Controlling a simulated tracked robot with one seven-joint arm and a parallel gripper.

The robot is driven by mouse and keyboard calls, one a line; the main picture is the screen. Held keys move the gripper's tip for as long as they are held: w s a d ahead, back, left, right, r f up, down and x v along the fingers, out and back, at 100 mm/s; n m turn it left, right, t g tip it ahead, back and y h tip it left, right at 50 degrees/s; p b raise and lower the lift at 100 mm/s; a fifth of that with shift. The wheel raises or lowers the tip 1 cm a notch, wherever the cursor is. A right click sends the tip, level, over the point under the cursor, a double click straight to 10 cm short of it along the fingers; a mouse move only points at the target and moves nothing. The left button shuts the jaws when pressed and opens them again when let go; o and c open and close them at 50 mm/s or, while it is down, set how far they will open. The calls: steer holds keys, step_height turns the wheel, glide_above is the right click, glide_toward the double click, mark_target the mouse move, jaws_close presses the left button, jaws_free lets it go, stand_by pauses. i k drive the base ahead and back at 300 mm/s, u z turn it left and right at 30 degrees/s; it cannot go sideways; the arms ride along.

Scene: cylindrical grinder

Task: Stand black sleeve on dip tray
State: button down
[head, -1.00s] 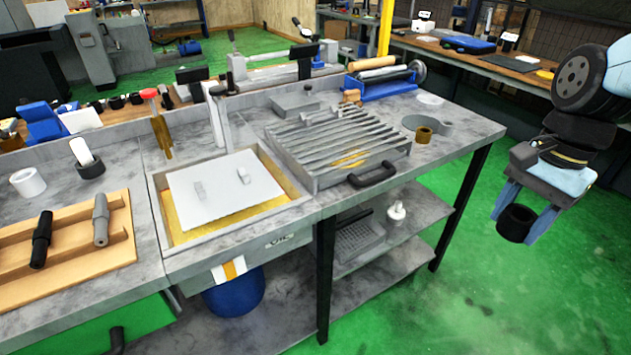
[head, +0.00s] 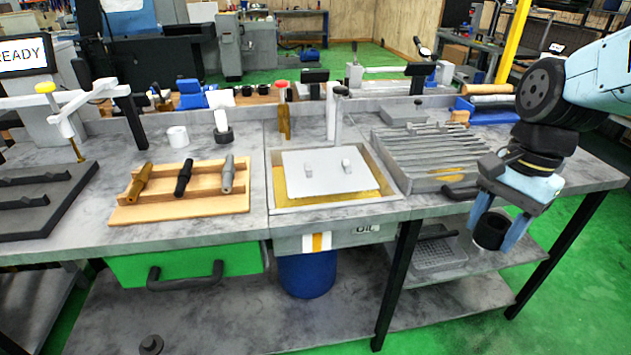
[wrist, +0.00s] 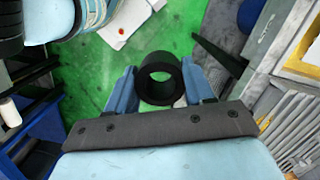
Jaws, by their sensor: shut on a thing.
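My gripper (head: 496,226) is shut on the black sleeve (head: 489,231), a short hollow ring held between the blue fingers. In the wrist view the sleeve (wrist: 160,78) shows its open bore between the fingertips, with green floor beyond. In the head view my gripper hangs in front of the bench's front edge, right of the dip tray. The dip tray (head: 393,201) is a grey-rimmed basin with golden liquid and an "OIL" label on its front. A pale plate (head: 318,172) with two small raised pegs lies in it, with no sleeve on it.
A slatted grey rack (head: 432,160) with a black handle stands right of the tray. A wooden holder (head: 215,205) with three spindle-like parts lies to the left. A blue bin (head: 306,275) is below.

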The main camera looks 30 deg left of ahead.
mark_target(327, 171)
steer(key=u, duration=0.65)
steer(key=i, duration=1.05)
steer(key=k, duration=0.9)
steer(key=u, duration=0.2)
steer(key=i, duration=0.85)
steer(key=z, duration=0.05)
